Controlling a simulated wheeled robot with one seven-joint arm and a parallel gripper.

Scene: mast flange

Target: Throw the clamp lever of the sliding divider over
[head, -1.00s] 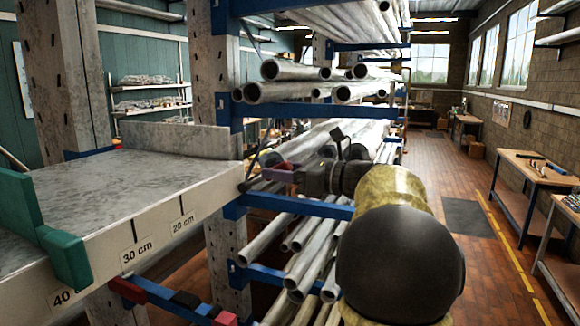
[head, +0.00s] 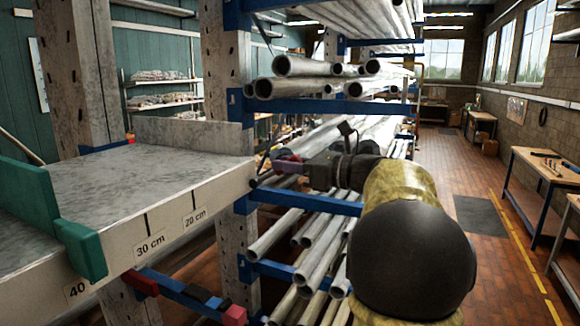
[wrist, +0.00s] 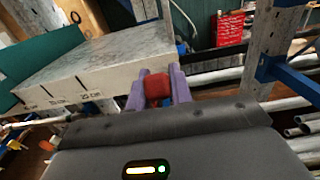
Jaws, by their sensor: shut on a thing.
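The teal divider (head: 40,215) stands on the grey shelf with the centimetre scale, near the 40 mark at the left. It also shows at the left of the wrist view (wrist: 50,60). I cannot make out a clamp lever on it. My gripper (head: 284,166) is beyond the shelf's right end, well away from the divider. In the wrist view its purple fingers (wrist: 158,92) are shut on a red block (wrist: 158,86). I cannot tell whether this block belongs to a lever. The fingers hide its sides.
The shelf (head: 125,185) has a clear top between divider and right end. A rack post (head: 228,90) and blue arms with metal pipes (head: 330,88) stand close around my arm. Red-tipped blue bars (head: 185,300) lie below the shelf. The aisle at right is open.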

